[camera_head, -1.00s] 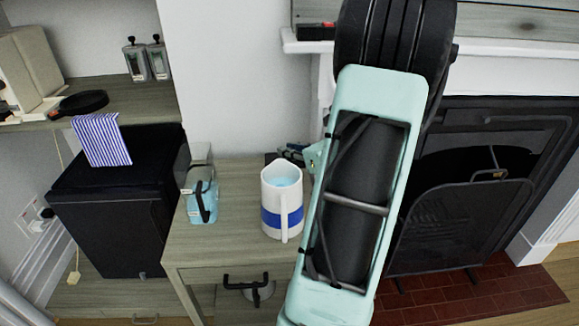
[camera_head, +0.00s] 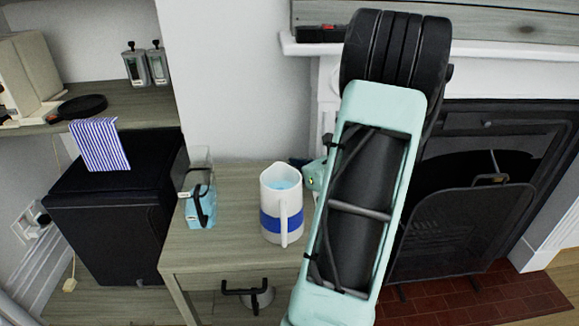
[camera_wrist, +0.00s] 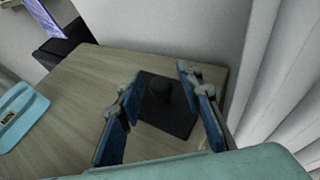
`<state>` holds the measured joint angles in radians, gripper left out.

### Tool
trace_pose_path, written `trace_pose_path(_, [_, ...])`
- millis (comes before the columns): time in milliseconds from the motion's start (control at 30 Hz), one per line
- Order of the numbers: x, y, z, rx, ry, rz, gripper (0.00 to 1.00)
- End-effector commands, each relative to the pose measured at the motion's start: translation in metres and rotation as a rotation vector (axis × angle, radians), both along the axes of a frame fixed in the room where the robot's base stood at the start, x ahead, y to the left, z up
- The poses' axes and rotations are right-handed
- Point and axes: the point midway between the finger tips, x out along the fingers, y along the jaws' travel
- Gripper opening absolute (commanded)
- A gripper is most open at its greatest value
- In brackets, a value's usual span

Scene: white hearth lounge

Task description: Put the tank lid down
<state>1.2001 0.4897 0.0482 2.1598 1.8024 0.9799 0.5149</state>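The tank lid (camera_wrist: 178,115) is a dark flat square with a round knob. In the wrist view it appears to lie flat on the wooden side table (camera_wrist: 75,95), near its far right end. My gripper (camera_wrist: 160,80) is open, with one blue finger on each side of the knob and gaps showing between. In the head view my gripper (camera_head: 313,172) is mostly hidden behind my arm at the table's back right, and I cannot make out the lid there. A clear tank (camera_head: 198,207) with light blue contents and a black handle stands on the table's left side.
A white jug (camera_head: 281,205) with a blue band stands between the tank and my arm. A black cabinet (camera_head: 115,220) with a striped cloth (camera_head: 100,145) is at left. The fireplace (camera_head: 460,195) is at right. The table's front is clear.

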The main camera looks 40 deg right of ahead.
Motion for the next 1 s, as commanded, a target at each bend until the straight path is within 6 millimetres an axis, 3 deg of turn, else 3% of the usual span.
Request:
trace_pose_path(233, [0.000, 0.000, 0.006, 0.000, 0.000, 0.000, 0.33])
trace_pose_path(700, [-0.088, 0.006, 0.042, 0.000, 0.001, -0.003, 0.33])
trace_pose_path(1000, [-0.111, 0.008, 0.049, 0.001, 0.000, 0.000, 0.33])
